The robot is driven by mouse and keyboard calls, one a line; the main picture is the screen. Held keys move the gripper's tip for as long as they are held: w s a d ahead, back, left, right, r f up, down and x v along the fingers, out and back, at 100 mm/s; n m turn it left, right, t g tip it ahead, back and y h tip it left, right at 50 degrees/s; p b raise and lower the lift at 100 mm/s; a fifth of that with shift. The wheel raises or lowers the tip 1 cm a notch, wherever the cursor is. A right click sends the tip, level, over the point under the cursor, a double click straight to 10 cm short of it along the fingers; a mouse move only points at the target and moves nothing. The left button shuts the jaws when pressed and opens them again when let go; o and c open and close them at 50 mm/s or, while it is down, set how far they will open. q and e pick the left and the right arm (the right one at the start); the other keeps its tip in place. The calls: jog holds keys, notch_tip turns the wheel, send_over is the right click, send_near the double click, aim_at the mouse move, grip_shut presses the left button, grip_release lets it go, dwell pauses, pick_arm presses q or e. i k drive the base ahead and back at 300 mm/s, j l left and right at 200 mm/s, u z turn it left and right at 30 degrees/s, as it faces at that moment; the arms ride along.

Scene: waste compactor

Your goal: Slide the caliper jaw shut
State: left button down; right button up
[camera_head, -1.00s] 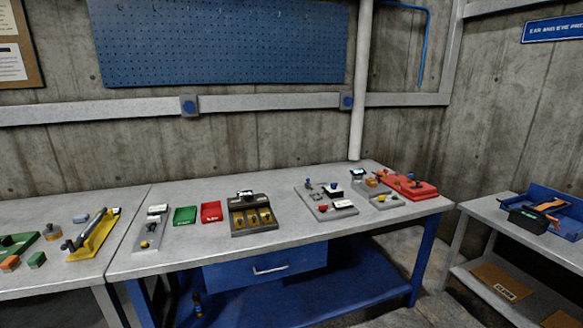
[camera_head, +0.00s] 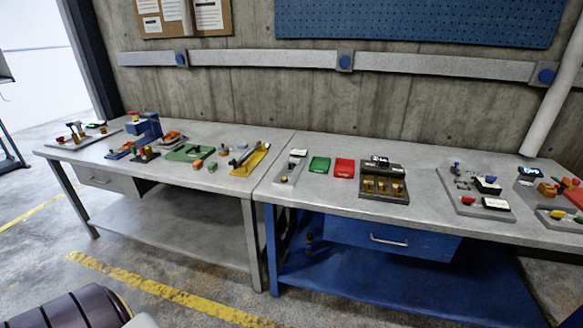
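No caliper can be made out for certain at this distance. A narrow grey plate (camera_head: 290,167) with a small light display and a yellow piece lies near the left end of the blue-framed bench (camera_head: 330,202). A grey board (camera_head: 463,205) with small red, blue and dark parts lies further right on the same bench. Which of these, if any, bears the caliper jaw I cannot tell. Neither of my grippers is in view.
A green tray (camera_head: 319,165), a red tray (camera_head: 344,168) and a dark rack (camera_head: 383,183) stand between these. A grey bench (camera_head: 200,198) adjoins on the left, holding a yellow fixture (camera_head: 250,160) and a blue device (camera_head: 146,127). Open floor (camera_head: 165,265) lies in front.

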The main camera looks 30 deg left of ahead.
aim_at(291, 165)
jog(key=k+j+z, duration=0.1)
jog(key=j, duration=0.35)
jog(key=k+j+z, duration=0.15)
jog(key=j, duration=0.3)
jog(key=j+z, duration=0.1)
jog(key=j, duration=0.35)
jog(key=k+j+z, duration=0.1)
jog(key=j, duration=0.3)
jog(key=k, duration=0.1)
